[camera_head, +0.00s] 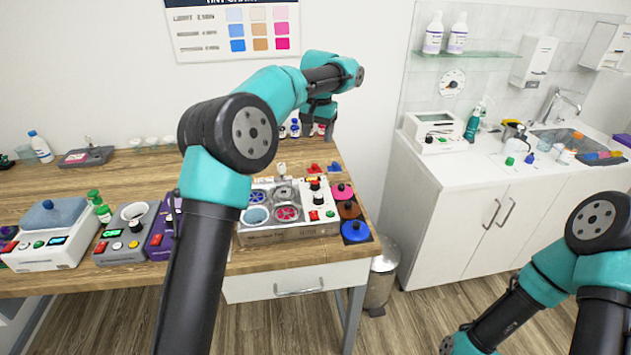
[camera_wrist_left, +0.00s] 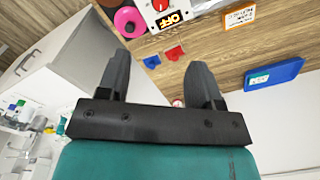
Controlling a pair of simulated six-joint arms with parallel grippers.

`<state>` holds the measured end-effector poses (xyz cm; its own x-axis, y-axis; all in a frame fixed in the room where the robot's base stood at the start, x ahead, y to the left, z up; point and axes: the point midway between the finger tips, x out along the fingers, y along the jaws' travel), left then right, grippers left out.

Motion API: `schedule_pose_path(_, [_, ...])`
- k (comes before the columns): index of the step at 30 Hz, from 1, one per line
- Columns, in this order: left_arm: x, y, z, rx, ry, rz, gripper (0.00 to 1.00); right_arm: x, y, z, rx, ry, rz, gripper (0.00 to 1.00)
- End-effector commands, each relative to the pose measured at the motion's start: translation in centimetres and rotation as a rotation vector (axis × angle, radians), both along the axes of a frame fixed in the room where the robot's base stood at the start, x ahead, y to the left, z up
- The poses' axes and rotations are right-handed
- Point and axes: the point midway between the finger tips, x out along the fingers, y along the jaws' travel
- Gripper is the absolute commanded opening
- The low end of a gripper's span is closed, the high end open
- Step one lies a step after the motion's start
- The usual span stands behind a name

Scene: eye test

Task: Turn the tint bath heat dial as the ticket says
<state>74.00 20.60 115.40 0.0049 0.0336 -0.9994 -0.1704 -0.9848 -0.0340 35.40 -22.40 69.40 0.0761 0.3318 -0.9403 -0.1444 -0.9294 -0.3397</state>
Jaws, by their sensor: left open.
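The tint bath (camera_head: 262,235) stands on the wooden bench, with round wells and a white control panel at its right end. Black knobs and a red button show on that panel. In the left wrist view a red dial (camera_wrist_left: 160,5), partly cut off by the top edge, sits on the white panel above a display reading OFF (camera_wrist_left: 168,20). My left gripper (camera_wrist_left: 160,68) is open and empty, its fingers apart from the dial. In the head view its arm reaches over the bench to behind the bath. An orange-framed card (camera_wrist_left: 238,18) has writing too small to read.
Pink (camera_head: 342,191), brown (camera_head: 349,210) and blue (camera_head: 355,231) round pieces stand right of the bath. Small red (camera_wrist_left: 175,53) and blue (camera_wrist_left: 152,62) pieces lie behind it. A purple device (camera_head: 160,235) stands at its left. My right arm is at lower right, by the white cabinet (camera_head: 450,205).

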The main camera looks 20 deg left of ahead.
Motion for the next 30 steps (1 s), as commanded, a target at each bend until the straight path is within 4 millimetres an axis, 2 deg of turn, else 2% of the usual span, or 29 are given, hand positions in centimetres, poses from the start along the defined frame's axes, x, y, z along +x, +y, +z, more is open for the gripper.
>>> schedule_pose_path(14, [0.0,0.0,-0.5,0.0,0.0,0.006,0.6,0.0,0.0,0.0,0.0,0.0,0.0,1.0])
schedule_pose_path(20, [0.0,0.2,-2.8,0.0,0.002,0.006,0.6,0.0,0.0,0.0,0.0,0.0,0.0,1.0])
schedule_pose_path(30, [0.0,0.4,-8.4,0.0,0.002,0.006,0.6,0.0,0.0,0.0,0.0,0.0,0.0,1.0])
